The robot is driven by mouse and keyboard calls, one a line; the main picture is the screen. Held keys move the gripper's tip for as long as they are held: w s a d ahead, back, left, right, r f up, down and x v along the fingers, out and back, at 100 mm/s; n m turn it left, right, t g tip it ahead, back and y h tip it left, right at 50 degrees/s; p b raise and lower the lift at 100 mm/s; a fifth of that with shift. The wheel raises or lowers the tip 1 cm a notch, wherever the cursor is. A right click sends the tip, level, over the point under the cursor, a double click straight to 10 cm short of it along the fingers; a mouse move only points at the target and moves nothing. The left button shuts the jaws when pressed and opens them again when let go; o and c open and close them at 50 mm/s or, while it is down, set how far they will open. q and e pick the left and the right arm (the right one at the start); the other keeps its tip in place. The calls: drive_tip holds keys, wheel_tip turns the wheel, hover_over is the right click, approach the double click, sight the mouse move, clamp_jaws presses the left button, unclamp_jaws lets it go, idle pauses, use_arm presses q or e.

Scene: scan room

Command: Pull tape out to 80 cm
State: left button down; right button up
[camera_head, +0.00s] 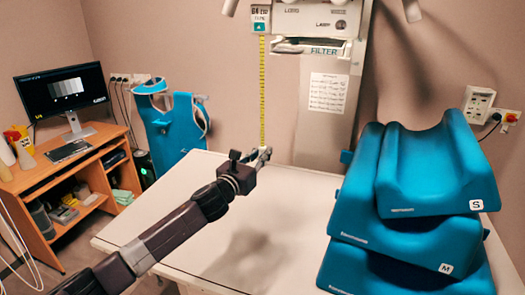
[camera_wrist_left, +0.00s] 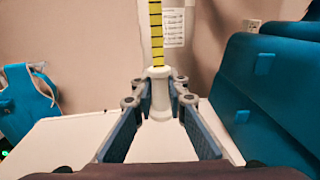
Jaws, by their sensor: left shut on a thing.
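The yellow measuring tape (camera_head: 262,95) hangs straight down from a small teal-fronted housing (camera_head: 260,27) on the machine's head. The display above it seems to read 64, though it is small. My left gripper (camera_head: 262,153) is above the table and shut on the pale end piece of the tape. In the left wrist view, the white end piece (camera_wrist_left: 158,92) sits between the fingertips of the left gripper (camera_wrist_left: 160,100), with the yellow tape (camera_wrist_left: 156,35) rising from it. My right gripper is not in view.
A white table (camera_head: 180,190) lies below the gripper, mostly clear in the middle. Blue foam cushions (camera_head: 400,225) are stacked on its right side. A wooden desk (camera_head: 70,170) with a monitor (camera_head: 62,90) stands at left. A blue apron (camera_head: 175,130) hangs behind.

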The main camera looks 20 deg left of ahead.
use_arm(q)
wheel_tip(320, 180, down, 16)
drive_tip(key=b, duration=0.9)
drive_tip(key=shift+b, duration=0.4)
drive_tip(key=shift+r, duration=0.1)
drive_tip(key=c, duration=1.9)
unclamp_jaws()
drive_tip(key=shift+r, duration=0.15)
drive_tip(key=s+a, duration=0.2)
drive_tip(key=s, duration=1)
drive_tip(key=shift+a, duration=0.2)
